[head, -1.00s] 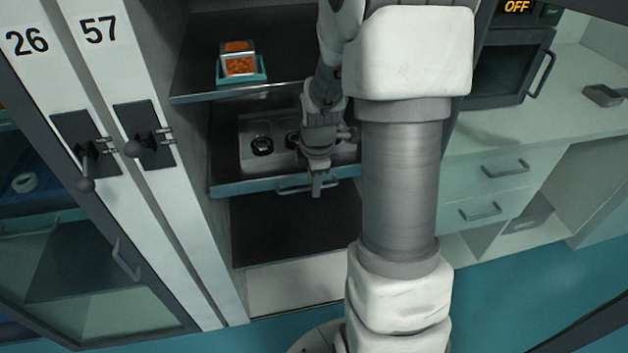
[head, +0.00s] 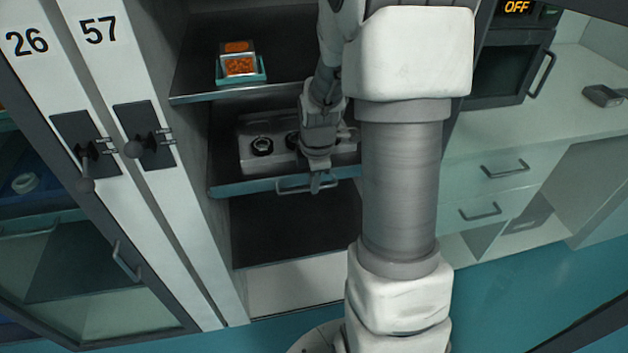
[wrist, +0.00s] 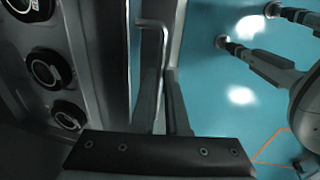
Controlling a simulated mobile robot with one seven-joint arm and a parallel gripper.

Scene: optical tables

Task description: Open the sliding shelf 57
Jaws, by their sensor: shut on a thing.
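The sliding shelf (head: 228,189) is a dark tray with a teal front edge and a grey bar handle (head: 287,186), inside the cabinet behind the open door marked 57 (head: 99,60). My gripper (head: 317,184) reaches down to this front edge and is shut on the handle. In the wrist view, the handle (wrist: 152,45) runs down between the two fingers (wrist: 164,100). A panel with round dark fittings (head: 262,146) rests on the shelf; it also shows at the left of the wrist view (wrist: 50,70). My arm hides the shelf's right end.
An upper shelf (head: 190,98) holds a teal tray with orange contents (head: 240,68). A dark lower shelf (head: 290,230) lies below. The door marked 26 (head: 28,75) stands at left. A counter with drawers (head: 490,190) is at right. The teal floor (head: 510,290) looks clear.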

